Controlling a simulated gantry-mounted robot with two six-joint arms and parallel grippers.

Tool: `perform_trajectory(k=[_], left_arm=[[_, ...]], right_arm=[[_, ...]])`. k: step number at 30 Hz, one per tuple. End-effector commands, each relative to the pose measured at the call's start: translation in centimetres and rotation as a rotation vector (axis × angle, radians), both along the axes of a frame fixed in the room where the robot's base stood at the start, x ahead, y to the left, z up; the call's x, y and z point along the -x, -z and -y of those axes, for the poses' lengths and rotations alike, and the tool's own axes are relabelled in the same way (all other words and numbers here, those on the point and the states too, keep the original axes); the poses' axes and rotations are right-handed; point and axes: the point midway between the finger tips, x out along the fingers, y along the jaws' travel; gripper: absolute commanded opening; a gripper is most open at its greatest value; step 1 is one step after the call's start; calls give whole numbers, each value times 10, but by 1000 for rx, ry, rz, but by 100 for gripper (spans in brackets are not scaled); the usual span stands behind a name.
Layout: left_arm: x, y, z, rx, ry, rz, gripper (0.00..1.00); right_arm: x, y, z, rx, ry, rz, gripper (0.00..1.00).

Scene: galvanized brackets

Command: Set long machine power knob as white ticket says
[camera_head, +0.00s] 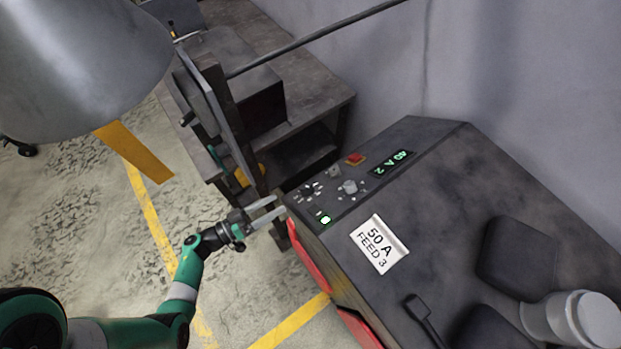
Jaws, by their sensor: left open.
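The long dark grey machine (455,200) runs across the right side. The white ticket (379,244) lies on its top and reads "50 A FEED 3". The control panel has a dark knob (308,191) and a pale knob (349,187), each ringed by small marks. I cannot tell which is the power knob, nor their exact settings. A green-lit display (391,163) seems to show an ampere value and a 2; its first digit is unclear. My left gripper (281,206) is open and empty, just left of the panel edge, apart from both knobs. My right gripper is not in view.
A dark metal bench (310,95) stands behind. A large grey rounded shape (85,60) fills the upper left. Open floor lies left of the machine.

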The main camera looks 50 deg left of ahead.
Motion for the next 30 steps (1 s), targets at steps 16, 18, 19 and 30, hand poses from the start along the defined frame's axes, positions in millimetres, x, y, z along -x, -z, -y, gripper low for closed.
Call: perform_trajectory(k=[16,18,19,30], left_arm=[[-98,2,21,-2,4,2,78],[-105,2,22,-2,2,1,78],[-107,1,22,-1,2,0,78],[-111,0,23,-1,0,0,68]], right_arm=[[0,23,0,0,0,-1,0],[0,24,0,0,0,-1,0],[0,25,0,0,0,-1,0],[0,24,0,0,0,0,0]])
